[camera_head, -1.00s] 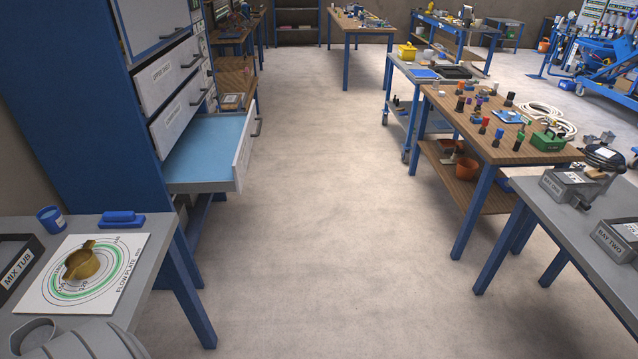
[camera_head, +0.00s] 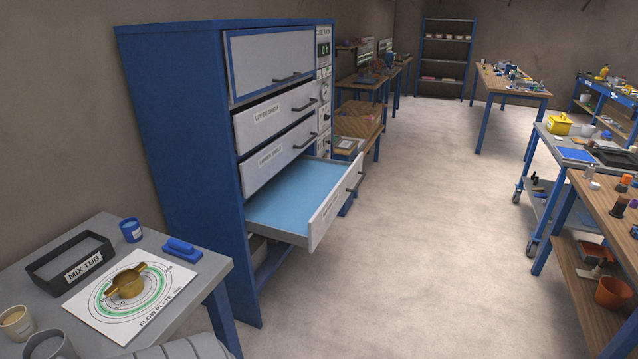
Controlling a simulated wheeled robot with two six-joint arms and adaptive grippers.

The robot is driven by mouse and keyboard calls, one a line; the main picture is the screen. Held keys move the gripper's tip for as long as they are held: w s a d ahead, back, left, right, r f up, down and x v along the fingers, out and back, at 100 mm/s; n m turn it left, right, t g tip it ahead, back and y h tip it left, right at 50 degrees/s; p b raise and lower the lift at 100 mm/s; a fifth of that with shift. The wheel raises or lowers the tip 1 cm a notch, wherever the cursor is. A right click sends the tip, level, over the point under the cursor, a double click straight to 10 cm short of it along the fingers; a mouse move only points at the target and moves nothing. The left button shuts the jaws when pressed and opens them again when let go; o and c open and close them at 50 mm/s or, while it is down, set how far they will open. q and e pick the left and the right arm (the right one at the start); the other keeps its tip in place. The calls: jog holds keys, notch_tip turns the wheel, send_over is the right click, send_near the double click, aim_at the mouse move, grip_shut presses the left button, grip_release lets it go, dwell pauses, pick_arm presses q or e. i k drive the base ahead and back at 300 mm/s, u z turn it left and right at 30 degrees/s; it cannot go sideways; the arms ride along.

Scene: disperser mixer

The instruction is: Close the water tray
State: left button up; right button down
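The water tray (camera_head: 300,196) is the lowest drawer of the blue cabinet (camera_head: 185,130). It is pulled far out, with a light blue inner floor and a white labelled front panel (camera_head: 328,215) carrying a dark handle (camera_head: 357,181). The label's text is too small to read. Above it, the drawers marked lower shelf (camera_head: 270,160) and upper shelf (camera_head: 268,115) are shut. Neither of my grippers shows in this view. A grey ribbed part at the bottom edge is probably mine.
A grey table (camera_head: 205,275) with a mix tub (camera_head: 48,260), a flow plate (camera_head: 165,285) and a brass cup (camera_head: 127,283) stands before the cabinet. The floor aisle (camera_head: 430,230) right of the tray is clear. Wooden benches (camera_head: 600,203) line the right side.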

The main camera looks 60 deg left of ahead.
aim_at(297, 206)
jog(key=u, duration=0.45)
jog(key=i, duration=1.8)
jog(key=u, duration=1.6)
jog(key=i, duration=0.9)
jog(key=u, duration=0.95)
